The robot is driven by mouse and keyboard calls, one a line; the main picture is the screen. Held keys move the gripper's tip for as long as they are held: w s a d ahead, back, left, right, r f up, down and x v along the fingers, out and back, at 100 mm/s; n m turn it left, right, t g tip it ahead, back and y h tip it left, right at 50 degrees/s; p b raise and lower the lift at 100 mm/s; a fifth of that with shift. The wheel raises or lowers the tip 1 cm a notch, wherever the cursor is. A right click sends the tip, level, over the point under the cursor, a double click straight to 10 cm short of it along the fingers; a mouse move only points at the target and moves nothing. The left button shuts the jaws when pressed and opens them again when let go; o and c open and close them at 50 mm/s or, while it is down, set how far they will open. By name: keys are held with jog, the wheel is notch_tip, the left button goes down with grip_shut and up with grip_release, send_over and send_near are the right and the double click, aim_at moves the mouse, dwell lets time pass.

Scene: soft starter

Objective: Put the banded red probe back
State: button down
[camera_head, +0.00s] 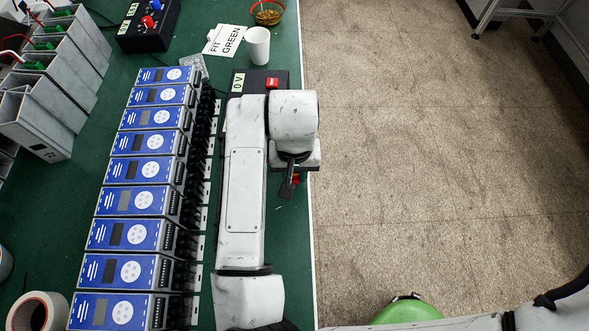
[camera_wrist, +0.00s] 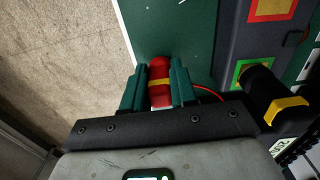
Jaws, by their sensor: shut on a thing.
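The banded red probe (camera_wrist: 159,85), red with a yellow band, is between the two green fingers of my gripper (camera_wrist: 159,90) in the wrist view. The fingers are shut on it. A red lead runs from beside the gripper to the right. In the head view my gripper (camera_head: 289,188) is over the bench's right edge, mostly hidden by my arm, with a bit of red showing. To its right in the wrist view is a dark grey block (camera_wrist: 236,40) with a red-bordered patch (camera_wrist: 272,8) and a green-bordered patch (camera_wrist: 256,68).
A black probe with a yellow band (camera_wrist: 280,97) is at the green-bordered patch. In the head view a dark box (camera_head: 258,78) with a "0 V" label lies behind my arm. A row of blue-fronted units (camera_head: 140,172) stands to the left. A white cup (camera_head: 257,46) stands farther back.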

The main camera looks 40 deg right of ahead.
jog(key=shift+f, duration=0.15)
jog(key=c, duration=0.9)
grip_release()
